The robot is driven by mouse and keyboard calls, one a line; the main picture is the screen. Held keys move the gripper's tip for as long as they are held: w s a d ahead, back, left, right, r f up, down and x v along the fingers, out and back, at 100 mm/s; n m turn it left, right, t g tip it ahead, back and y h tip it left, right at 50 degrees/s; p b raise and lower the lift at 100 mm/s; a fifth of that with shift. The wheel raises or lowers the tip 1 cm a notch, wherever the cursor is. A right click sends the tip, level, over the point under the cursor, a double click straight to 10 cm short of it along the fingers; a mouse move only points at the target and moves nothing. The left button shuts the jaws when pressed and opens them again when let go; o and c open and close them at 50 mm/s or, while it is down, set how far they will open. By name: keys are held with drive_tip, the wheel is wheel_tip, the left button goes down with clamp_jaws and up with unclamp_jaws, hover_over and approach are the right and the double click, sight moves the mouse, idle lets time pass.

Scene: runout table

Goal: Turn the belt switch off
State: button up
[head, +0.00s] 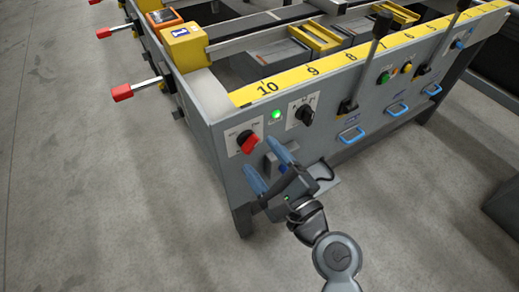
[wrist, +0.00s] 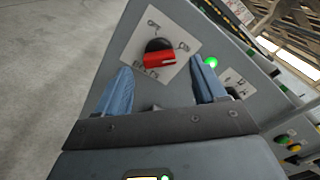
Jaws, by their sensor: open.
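The belt switch is a red-handled rotary knob (head: 247,142) on a white label plate at the left end of the grey front panel. In the wrist view the red knob (wrist: 159,59) sits on a black base, its plate marked OFF and ON, with lower lettering partly hidden. My gripper (head: 268,166) is open and empty, just below and in front of the knob in the head view. In the wrist view its two blue fingers (wrist: 162,82) stand apart on either side below the knob, not visibly touching it.
A lit green lamp (head: 276,114) and a black selector knob (head: 305,114) sit right of the switch. Black levers (head: 348,105) and blue handles (head: 351,135) follow along the panel. A red-tipped rod (head: 122,92) sticks out at left. The floor in front is clear.

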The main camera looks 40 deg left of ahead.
sight(253, 148)
drive_tip(key=shift+x, duration=1.7)
drive_tip(key=c, duration=1.1)
